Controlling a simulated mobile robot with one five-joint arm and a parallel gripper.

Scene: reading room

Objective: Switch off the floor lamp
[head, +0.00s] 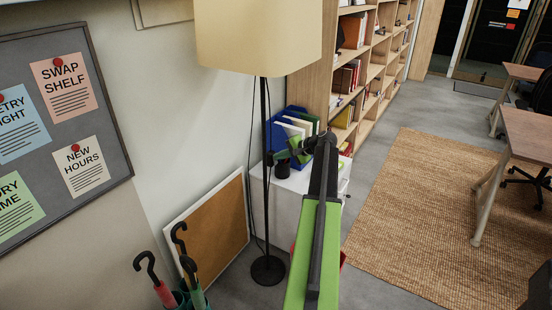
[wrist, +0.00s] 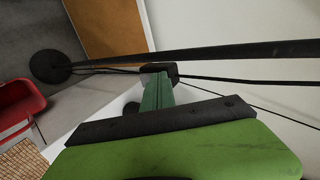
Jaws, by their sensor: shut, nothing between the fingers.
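The floor lamp has a cream shade (head: 258,38), a thin black pole (head: 265,140) and a round black base (head: 268,270). I cannot tell whether it is lit. A thin black cord (head: 249,175) hangs beside the pole. My gripper (head: 280,156) is beside the pole at mid-height. In the wrist view my gripper (wrist: 158,88) shows green fingers, shut and empty, just below the pole (wrist: 230,52).
A white cabinet (head: 300,205) with a blue file holder (head: 272,130) stands behind my gripper. A framed cork board (head: 210,225) leans on the wall. Umbrellas (head: 190,270) stand at the lower left. A red bin (wrist: 17,105) is near the lamp. A rug (head: 430,220) lies right.

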